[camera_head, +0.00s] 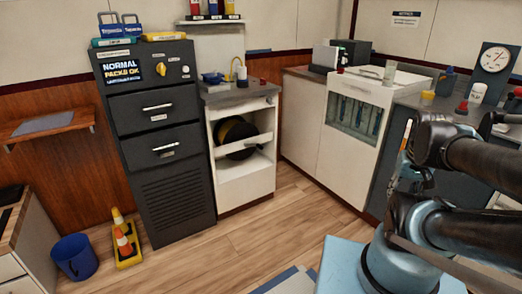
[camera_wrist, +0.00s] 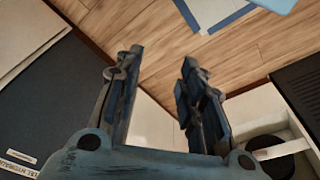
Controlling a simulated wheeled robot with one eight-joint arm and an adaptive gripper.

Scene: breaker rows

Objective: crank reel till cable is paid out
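A dark round reel (camera_head: 238,130) with a yellowish band sits inside an open-fronted white cabinet (camera_head: 246,188) in the head view. A white bar (camera_head: 247,146) crosses in front of it. Part of the dark reel also shows at the lower right of the wrist view (camera_wrist: 272,158). I cannot make out a crank handle or a loose cable end. My gripper (camera_wrist: 158,68) is open and empty in the wrist view, its two fingers well apart and away from the reel. In the head view my arm is at the right and mostly hides the gripper.
A dark drawer cabinet (camera_head: 162,140) stands left of the reel cabinet. White counters (camera_head: 310,118) run along its right. The wooden floor (camera_head: 255,232) before the reel cabinet is clear.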

